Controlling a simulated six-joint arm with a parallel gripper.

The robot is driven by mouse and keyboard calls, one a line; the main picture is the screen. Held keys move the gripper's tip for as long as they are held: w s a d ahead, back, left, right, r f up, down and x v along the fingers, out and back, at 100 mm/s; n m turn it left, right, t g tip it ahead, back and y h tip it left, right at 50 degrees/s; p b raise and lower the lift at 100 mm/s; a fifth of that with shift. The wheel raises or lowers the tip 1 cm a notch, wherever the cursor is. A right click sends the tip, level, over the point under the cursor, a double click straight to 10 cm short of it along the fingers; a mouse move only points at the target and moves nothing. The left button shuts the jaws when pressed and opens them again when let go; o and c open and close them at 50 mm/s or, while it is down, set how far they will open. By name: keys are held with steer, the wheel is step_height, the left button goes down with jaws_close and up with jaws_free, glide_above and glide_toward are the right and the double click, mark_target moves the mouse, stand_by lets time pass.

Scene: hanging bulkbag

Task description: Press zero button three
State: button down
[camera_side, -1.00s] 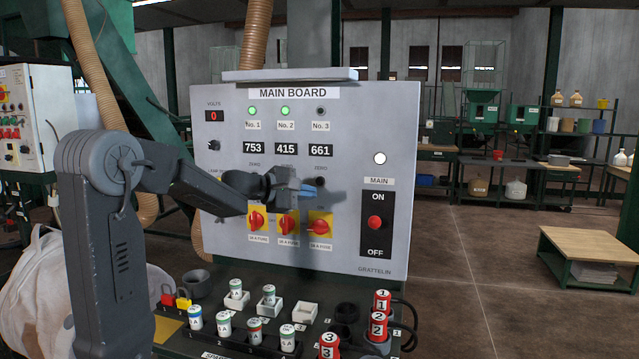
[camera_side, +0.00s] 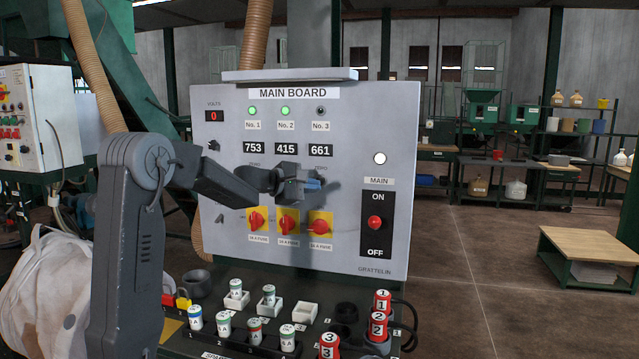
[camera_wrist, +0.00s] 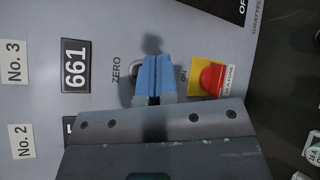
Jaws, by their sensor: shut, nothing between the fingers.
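The zero button three sits under the third display, which reads 661 (camera_side: 320,149). In the side view my gripper (camera_side: 314,184) hides the button; its blue fingertips are at the height just below the ZERO label. My gripper (camera_wrist: 156,75) is shut and empty, pointing at the board. I cannot tell whether the fingertips touch the button.
The grey main board (camera_side: 228,110) stands upright. Below the button is the third red switch on a yellow plate (camera_side: 320,227). A red main switch (camera_side: 375,222) is to the right. Fuses and red plugs (camera_side: 381,303) stand on the ledge below.

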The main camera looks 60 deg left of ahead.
steer(key=shift+w+a, duration=1.1)
steer(key=shift+w+a, duration=0.1)
stand_by(1.3)
steer(key=shift+w+a, duration=0.2)
steer(key=shift+w, duration=0.05)
steer(key=shift+w+a, duration=0.25)
steer(key=shift+a, duration=0.05)
stand_by(0.8)
stand_by(0.3)
steer(key=shift+s+d, duration=0.6)
steer(key=s+d, duration=0.3)
steer(key=shift+s+d, duration=0.25)
steer(key=shift+d, duration=0.05)
